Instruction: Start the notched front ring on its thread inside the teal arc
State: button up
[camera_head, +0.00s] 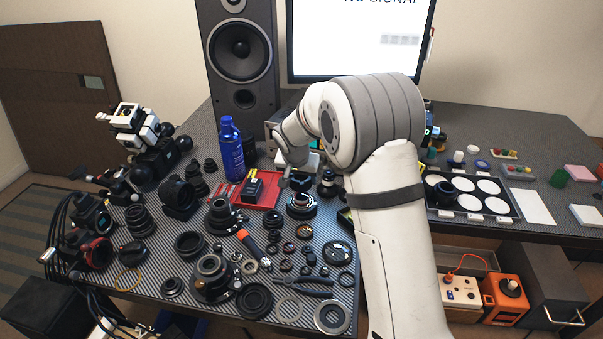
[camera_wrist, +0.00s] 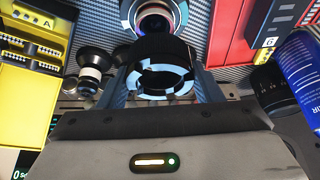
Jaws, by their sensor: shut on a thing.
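The notched front ring (camera_wrist: 163,48), black with pale segments showing at its opening, is between the two fingers of my gripper (camera_wrist: 161,84) in the wrist view. The gripper is shut on it. Beyond the ring, at the top of the wrist view, is a lens barrel (camera_wrist: 126,10) with a pale segmented rim and purplish glass; the ring covers its near part. The ring appears apart from the barrel, but the gap is hard to judge. In the head view the lens barrel (camera_head: 301,207) stands just below my gripper (camera_head: 288,184); the held ring is not clear there.
A red tray (camera_head: 268,194) and a blue bottle (camera_head: 231,150) stand left of the gripper. Several lens parts crowd the bench around the barrel. In the wrist view a yellow bin (camera_wrist: 30,60) is at left, and a small black-and-white part (camera_wrist: 92,72) stands close to the left finger.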

aim_at(302, 194)
notch_tip(302, 194, down, 2)
jog(key=shift+d+f+b, duration=0.15)
jog(key=shift+b, duration=0.35)
notch_tip(302, 194, down, 3)
jog(key=b, duration=0.3)
jog(key=shift+b, duration=0.35)
jog(key=shift+s+f+b, duration=0.1)
jog(key=shift+f+b, duration=0.2)
jog(key=shift+b, duration=0.15)
jog(key=shift+r+b, duration=0.2)
jog(key=shift+b, duration=0.25)
dwell(0.8)
jog(key=shift+f+b, duration=0.35)
jog(key=shift+b, duration=0.05)
dwell(0.9)
jog(key=o, duration=1.1)
